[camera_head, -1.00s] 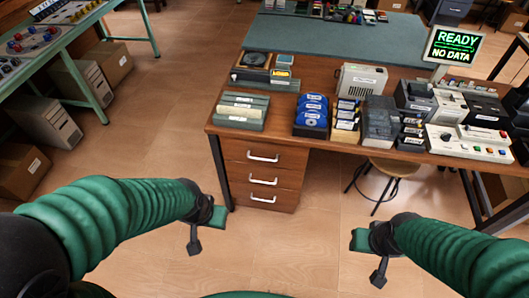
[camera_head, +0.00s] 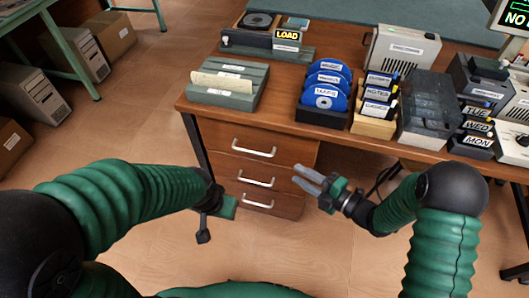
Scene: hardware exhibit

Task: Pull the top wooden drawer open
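The top wooden drawer (camera_head: 222,135) is closed in the desk's drawer unit, with a white bar handle (camera_head: 254,151) on its front. Two more closed drawers with white handles sit below it. My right gripper (camera_head: 297,174) is just right of the unit in the picture, its two grey fingers pointing left. The fingers are apart with nothing between them, and they do not touch the top handle. My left gripper (camera_head: 215,220) hangs low, left of the drawers, and is empty as far as I see; its fingers are not clear.
The desktop (camera_head: 283,100) carries a grey file rack (camera_head: 228,92), blue discs in a black holder (camera_head: 324,117), boxes and a grey case (camera_head: 430,105). A desk leg (camera_head: 197,145) stands left of the drawers. The floor before them is clear except for my arms.

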